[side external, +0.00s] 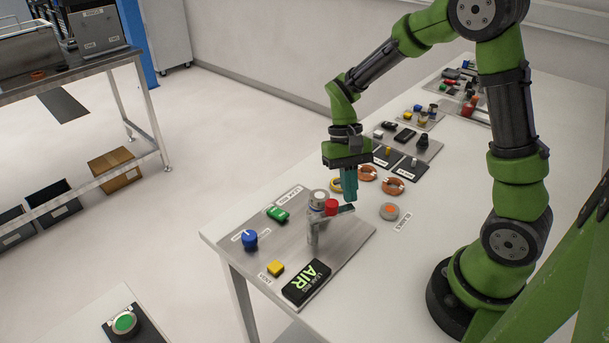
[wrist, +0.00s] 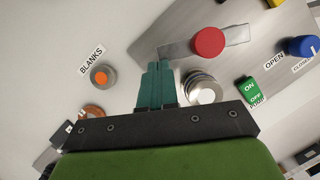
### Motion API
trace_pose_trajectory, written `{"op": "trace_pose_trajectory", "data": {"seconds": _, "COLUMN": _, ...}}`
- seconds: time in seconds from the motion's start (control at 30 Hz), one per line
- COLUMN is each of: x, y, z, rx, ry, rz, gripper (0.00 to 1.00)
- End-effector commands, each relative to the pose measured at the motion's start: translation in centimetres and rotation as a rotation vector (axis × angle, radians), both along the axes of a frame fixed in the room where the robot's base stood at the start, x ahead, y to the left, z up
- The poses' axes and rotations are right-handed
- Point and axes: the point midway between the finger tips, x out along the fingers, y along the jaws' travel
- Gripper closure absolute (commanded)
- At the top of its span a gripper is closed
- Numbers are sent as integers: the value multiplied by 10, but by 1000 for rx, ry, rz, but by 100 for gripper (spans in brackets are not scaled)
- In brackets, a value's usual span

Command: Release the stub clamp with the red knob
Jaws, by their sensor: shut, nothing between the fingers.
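The red knob (side external: 331,206) sits at the top of the stub clamp on the grey panel, beside a silver cylindrical stub (side external: 318,200). A flat clamp bar (side external: 346,209) extends from the knob to the right. In the wrist view the red knob (wrist: 208,41) is round, with the bar (wrist: 237,35) passing under it and the silver stub (wrist: 203,88) nearer to me.
The panel (side external: 335,250) also carries a green switch (side external: 277,213), a blue knob (side external: 249,238), a yellow button (side external: 275,268) and a black AIR display (side external: 306,282). An orange-centred blank (side external: 389,211) and copper-coloured rings (side external: 393,186) lie on the white table nearby.

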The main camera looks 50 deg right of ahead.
Motion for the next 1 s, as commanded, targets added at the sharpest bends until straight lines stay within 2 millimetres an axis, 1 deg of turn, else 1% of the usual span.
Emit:
{"op": "trace_pose_trajectory", "data": {"seconds": 0.53, "x": -2, "y": 0, "z": -1, "rx": -1, "ry": 2, "rz": -19, "gripper": 100}}
{"op": "trace_pose_trajectory", "data": {"seconds": 0.67, "x": 1, "y": -1, "z": -1, "rx": 0, "ry": 1, "rz": -19, "gripper": 100}}
{"op": "trace_pose_trajectory", "data": {"seconds": 0.77, "x": 10, "y": -6, "z": -1, "rx": -1, "ry": 3, "rz": -21, "gripper": 100}}
{"op": "trace_pose_trajectory", "data": {"seconds": 0.9, "x": 34, "y": -20, "z": -2, "rx": -2, "ry": 1, "rz": -22, "gripper": 100}}
{"op": "trace_pose_trajectory", "data": {"seconds": 0.93, "x": 38, "y": -21, "z": 4, "rx": -1, "ry": -3, "rz": -23, "gripper": 100}}
{"op": "trace_pose_trajectory", "data": {"seconds": 1.0, "x": 43, "y": -23, "z": 23, "rx": -1, "ry": -5, "rz": -21, "gripper": 100}}
